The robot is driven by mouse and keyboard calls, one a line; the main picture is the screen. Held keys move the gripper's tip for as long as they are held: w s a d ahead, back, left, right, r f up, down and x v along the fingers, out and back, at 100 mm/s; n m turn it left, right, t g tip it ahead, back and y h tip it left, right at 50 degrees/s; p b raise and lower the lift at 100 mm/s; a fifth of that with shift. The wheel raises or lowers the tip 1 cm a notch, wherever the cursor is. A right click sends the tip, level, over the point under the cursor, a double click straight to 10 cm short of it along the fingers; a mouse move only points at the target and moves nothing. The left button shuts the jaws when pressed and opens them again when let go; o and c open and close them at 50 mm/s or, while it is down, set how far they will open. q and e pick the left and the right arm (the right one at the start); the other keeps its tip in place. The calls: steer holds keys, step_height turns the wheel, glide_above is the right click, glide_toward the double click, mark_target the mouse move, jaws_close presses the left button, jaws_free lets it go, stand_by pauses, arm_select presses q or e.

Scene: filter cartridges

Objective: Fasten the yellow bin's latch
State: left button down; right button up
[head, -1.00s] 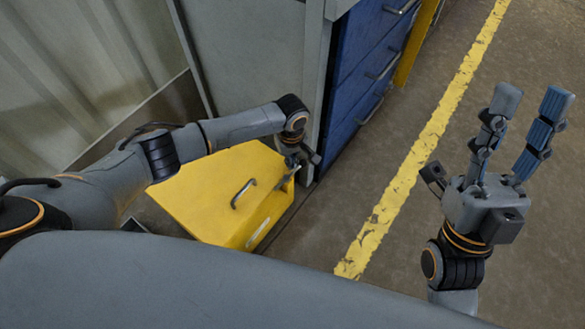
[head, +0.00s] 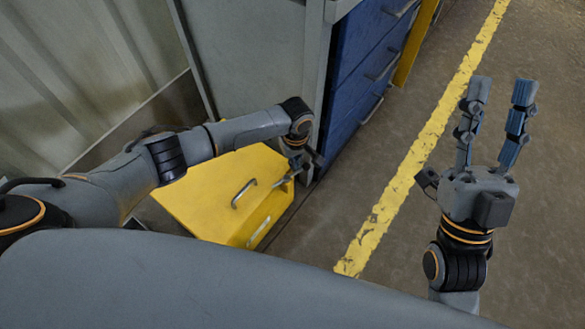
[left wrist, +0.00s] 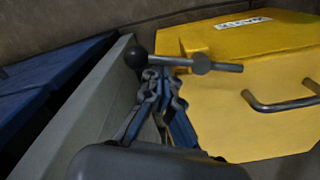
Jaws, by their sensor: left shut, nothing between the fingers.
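The yellow bin (head: 212,190) stands on the floor below my left arm, its lid down. Its latch is a grey bar, seen in the head view (head: 281,182) at the bin's right edge and in the left wrist view (left wrist: 222,67). A black ball knob (left wrist: 137,58) is at the bar's end. My left gripper (head: 303,162) is shut and empty; in the left wrist view its fingertips (left wrist: 160,78) are right by the bar, beside the knob. I cannot tell whether they touch it. My right gripper (head: 500,92) is open and empty, raised over the floor.
A blue drawer cabinet (head: 362,70) and a grey panel (head: 317,90) stand close beyond my left gripper. A grey handle (head: 243,193) sits on the bin lid. A yellow floor line (head: 400,190) runs past; the floor around it is clear.

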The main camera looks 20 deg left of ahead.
arm_select(q)
steer(key=shift+s+d+p, duration=0.2)
steer(key=shift+d+p, duration=0.2)
steer(key=shift+d, duration=0.15)
arm_select(e)
steer(key=shift+w+a+f+g+h, duration=0.2)
steer(key=shift+w+f+g+h, duration=0.3)
steer(key=shift+w+f+g, duration=0.75)
steer(key=shift+w, duration=0.2)
arm_select(q)
steer(key=shift+s+d+p, duration=0.35)
steer(key=shift+p, duration=0.15)
steer(key=shift+s+d, duration=0.15)
steer(key=shift+d, duration=0.05)
arm_select(e)
steer(key=shift+w+f+g+h, duration=0.25)
steer(key=shift+w+f+g, duration=0.3)
steer(key=shift+f, duration=0.3)
steer(key=shift+w+f+g+h, duration=0.2)
steer(key=shift+w+f+g, duration=0.3)
steer(key=shift+f, duration=0.3)
steer(key=shift+w+f+g+h, duration=0.25)
steer(key=shift+w+f+g, duration=0.3)
steer(key=shift+f, duration=0.3)
arm_select(q)
steer(key=shift+p, duration=0.3)
arm_select(e)
steer(key=shift+f, duration=0.1)
